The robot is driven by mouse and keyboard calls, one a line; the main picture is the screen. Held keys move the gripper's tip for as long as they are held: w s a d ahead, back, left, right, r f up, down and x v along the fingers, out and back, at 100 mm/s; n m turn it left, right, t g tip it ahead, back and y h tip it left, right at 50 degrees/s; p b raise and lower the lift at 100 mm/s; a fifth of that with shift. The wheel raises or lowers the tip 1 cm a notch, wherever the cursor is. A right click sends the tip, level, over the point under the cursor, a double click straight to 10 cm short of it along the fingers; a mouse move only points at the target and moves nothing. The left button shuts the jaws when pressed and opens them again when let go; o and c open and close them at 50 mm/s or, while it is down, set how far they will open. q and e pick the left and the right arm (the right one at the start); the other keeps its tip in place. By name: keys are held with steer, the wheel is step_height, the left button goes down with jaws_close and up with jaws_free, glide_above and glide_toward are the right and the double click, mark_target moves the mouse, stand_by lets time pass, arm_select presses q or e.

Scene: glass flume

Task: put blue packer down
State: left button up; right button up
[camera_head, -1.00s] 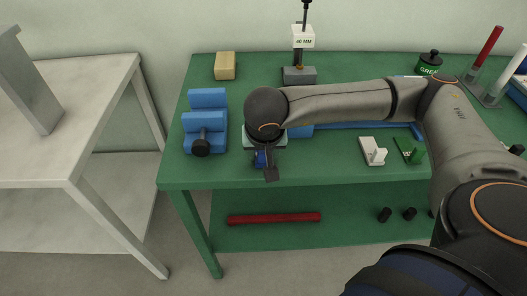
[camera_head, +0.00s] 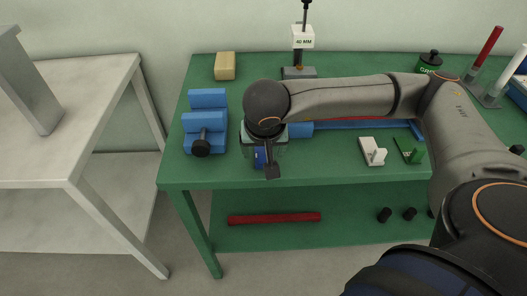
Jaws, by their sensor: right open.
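My right gripper (camera_head: 266,168) hangs over the front left part of the green table (camera_head: 320,172), pointing down, with its jaws open. A small blue piece (camera_head: 260,155), which looks like the blue packer, shows right at the gripper, beside the dark finger. My wrist and gripper hide most of it, so I cannot tell whether it touches the fingers. A pale, glassy block or tray (camera_head: 281,143) lies under and behind my wrist, partly hidden. My left gripper is not in view.
A blue stepped block with a black knob (camera_head: 206,103) stands left of my gripper. A white bracket (camera_head: 372,152) and green bracket (camera_head: 410,151) stand to the right. A gauge stand marked 40 MM (camera_head: 303,38) is behind my arm. The table's front edge is close.

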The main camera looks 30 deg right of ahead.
steer(key=v, duration=1)
steer(key=shift+s, duration=0.1)
